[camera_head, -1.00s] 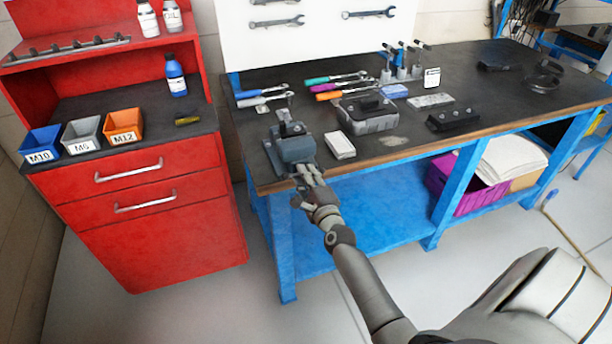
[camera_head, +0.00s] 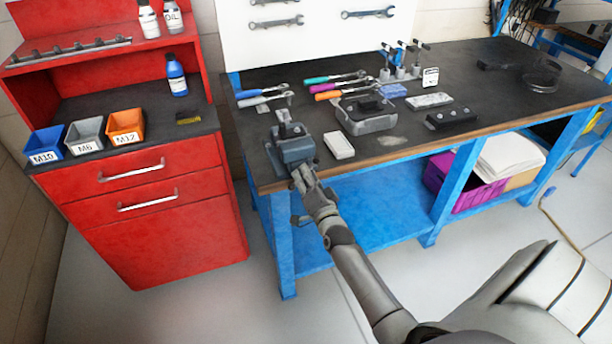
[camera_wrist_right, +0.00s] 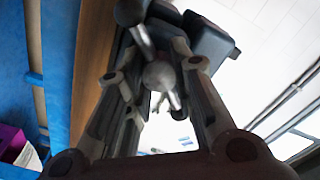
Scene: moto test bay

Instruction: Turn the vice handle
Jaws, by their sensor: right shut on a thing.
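The grey vice (camera_head: 293,146) stands at the left front corner of the workbench. My right gripper (camera_head: 303,182) is at the front of the vice, just off the bench edge. In the right wrist view the vice handle shows as a metal bar with a ball end (camera_wrist_right: 158,75), between the two fingers of my right gripper (camera_wrist_right: 155,100). The gripper is shut on the handle. The vice body (camera_wrist_right: 208,38) is behind the handle there. In the head view the fingers hide most of the handle. My left gripper is not in view.
A white box (camera_head: 339,145) lies right of the vice, near a grey open container (camera_head: 368,122).

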